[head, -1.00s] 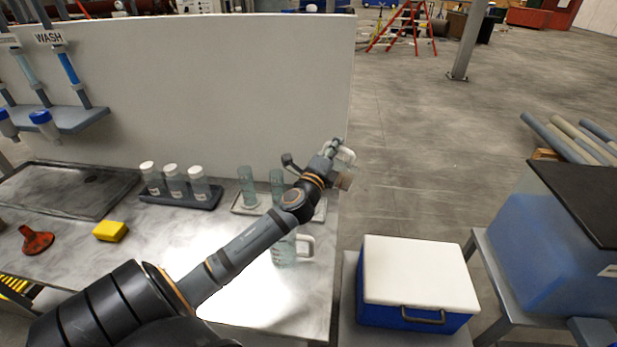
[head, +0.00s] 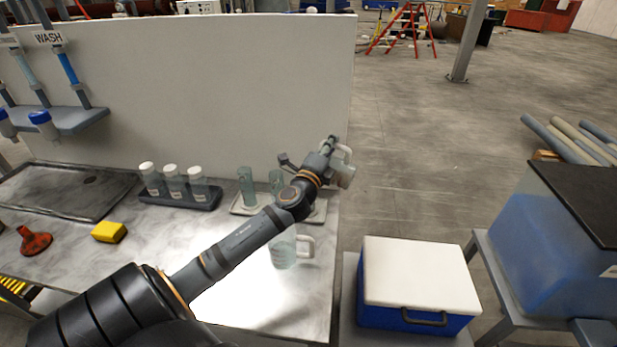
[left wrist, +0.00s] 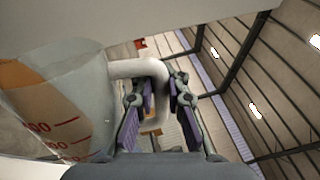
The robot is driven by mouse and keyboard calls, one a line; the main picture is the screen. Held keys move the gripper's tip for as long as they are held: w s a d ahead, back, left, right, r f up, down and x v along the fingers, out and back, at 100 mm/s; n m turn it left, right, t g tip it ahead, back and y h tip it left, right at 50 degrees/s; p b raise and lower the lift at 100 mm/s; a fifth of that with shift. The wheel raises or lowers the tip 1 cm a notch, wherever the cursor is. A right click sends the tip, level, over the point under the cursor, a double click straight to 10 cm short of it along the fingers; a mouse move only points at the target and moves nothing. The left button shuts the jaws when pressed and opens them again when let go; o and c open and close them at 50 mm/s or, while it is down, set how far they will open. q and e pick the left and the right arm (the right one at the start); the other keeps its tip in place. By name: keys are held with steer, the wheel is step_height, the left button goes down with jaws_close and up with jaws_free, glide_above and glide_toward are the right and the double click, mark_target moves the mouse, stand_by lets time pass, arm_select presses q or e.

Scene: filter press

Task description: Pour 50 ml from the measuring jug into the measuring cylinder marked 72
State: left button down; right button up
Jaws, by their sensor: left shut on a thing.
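My left gripper (head: 333,152) is shut on the white handle (left wrist: 137,69) of a clear measuring jug (head: 343,176). It holds the jug in the air, above and beyond the bench's right edge. In the left wrist view the jug (left wrist: 60,105) shows red graduation marks and an orange-brown area; it looks tilted. Two clear measuring cylinders (head: 246,184) (head: 277,182) stand on a pale tray (head: 238,208) behind my forearm, which partly hides them. No mark 72 is readable. A second clear jug (head: 283,252) with a white handle stands on the bench below my arm. My right gripper is out of view.
A dark rack (head: 180,200) holds several white-capped bottles. A yellow sponge (head: 109,232) and a red item (head: 34,241) lie to the left. A pale splash wall (head: 220,90) stands behind. A blue cooler box (head: 418,285) stands right of the bench.

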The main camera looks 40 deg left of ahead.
mark_target(347, 161)
arm_select(q)
steer(key=shift+s+a+r+n, duration=0.1)
steer(key=shift+a+r+n, duration=0.1)
steer(key=shift+a+n, duration=0.3)
stand_by(0.9)
steer(key=shift+d, duration=0.15)
steer(key=d, duration=0.1)
steer(key=m+p, duration=0.1)
steer(key=d+m, duration=0.1)
steer(key=shift+w+d+f+p, duration=0.3)
steer(key=shift+w+f+p, duration=0.05)
steer(key=shift+f, duration=0.05)
steer(key=shift+d+f+m, duration=0.15)
steer(key=shift+f+m, duration=0.05)
steer(key=shift+m, duration=0.1)
steer(key=shift+w+d+m+p, duration=0.15)
steer(key=shift+d+m+p, duration=0.15)
steer(key=shift+d, duration=0.15)
steer(key=shift+w+d+f+m+h+p, duration=0.2)
steer(key=shift+d+f+m+h+p, duration=0.3)
steer(key=shift+d+f+m+h, duration=0.4)
steer(key=shift+w+d+f+m+y, duration=0.15)
steer(key=shift+f+m+y, duration=0.2)
steer(key=shift+m, duration=0.35)
